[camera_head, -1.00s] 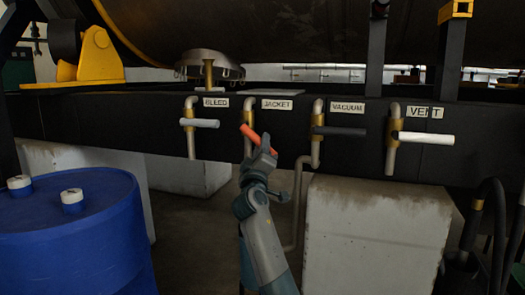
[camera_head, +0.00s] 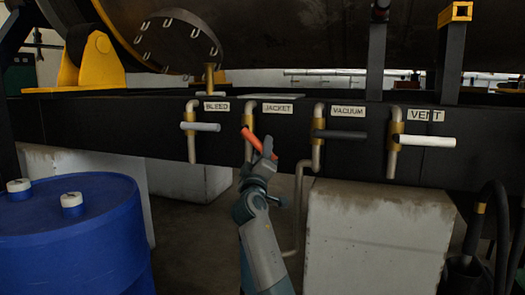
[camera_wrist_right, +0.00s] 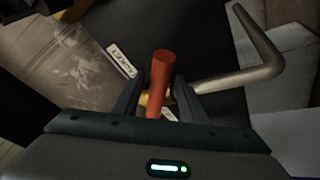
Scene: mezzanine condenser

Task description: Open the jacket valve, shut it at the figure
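The jacket valve (camera_head: 248,122) is on the dark beam under the label JACKET (camera_head: 277,108). Its orange-red handle (camera_head: 252,139) slopes down to the right, unlike the level handles beside it. My right gripper (camera_head: 266,152) is at the handle's lower right end and hides part of it. In the right wrist view the handle (camera_wrist_right: 161,75) stands between the two fingers, which lie close on both sides and appear shut on it. My left gripper is not in view.
Level handles mark the bleed (camera_head: 201,127), vacuum (camera_head: 341,134) and vent (camera_head: 427,141) valves on either side. A blue drum (camera_head: 100,235) stands at the left and a concrete block (camera_head: 375,235) at the right. A round bolted plate (camera_head: 180,42) stands tilted above the beam.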

